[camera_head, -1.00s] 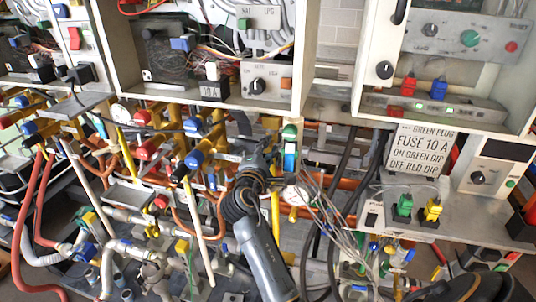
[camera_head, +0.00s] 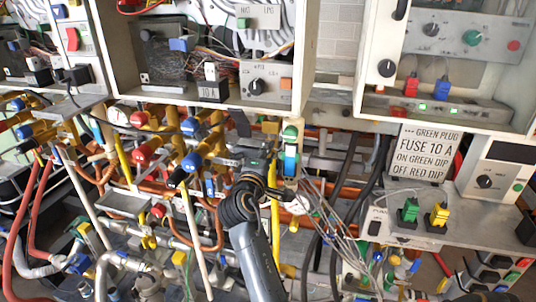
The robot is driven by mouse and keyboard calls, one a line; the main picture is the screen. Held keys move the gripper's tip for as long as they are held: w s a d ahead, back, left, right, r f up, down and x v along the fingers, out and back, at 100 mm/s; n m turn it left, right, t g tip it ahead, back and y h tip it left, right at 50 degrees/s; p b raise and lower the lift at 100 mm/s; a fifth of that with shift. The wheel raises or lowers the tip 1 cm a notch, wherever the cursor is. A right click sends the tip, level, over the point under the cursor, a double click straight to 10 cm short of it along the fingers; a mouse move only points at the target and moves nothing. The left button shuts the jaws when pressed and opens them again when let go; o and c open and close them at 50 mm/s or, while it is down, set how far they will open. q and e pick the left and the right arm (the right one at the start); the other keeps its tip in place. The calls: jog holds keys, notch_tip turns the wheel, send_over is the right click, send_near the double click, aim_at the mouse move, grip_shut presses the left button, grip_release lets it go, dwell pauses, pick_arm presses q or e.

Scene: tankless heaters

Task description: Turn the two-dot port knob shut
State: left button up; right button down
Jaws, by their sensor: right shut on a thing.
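My right gripper (camera_head: 254,155) reaches up from the bottom middle into the pipework under the middle cabinet. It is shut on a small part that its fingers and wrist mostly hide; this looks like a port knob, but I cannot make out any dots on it. Close to its left are blue knobs (camera_head: 191,162) and a red knob (camera_head: 141,155) on brass valves. Just right of it stands a green, white and blue fitting (camera_head: 290,150). My left gripper is not in view.
Grey cables (camera_head: 318,205) and black hoses (camera_head: 345,165) hang close on the right. A white rod (camera_head: 195,240) and a yellow pipe (camera_head: 275,230) flank my forearm. A sign (camera_head: 425,152) and a shelf with green (camera_head: 410,210) and yellow plugs (camera_head: 438,215) stand farther right.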

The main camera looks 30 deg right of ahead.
jog(key=c, duration=1.1)
grip_release()
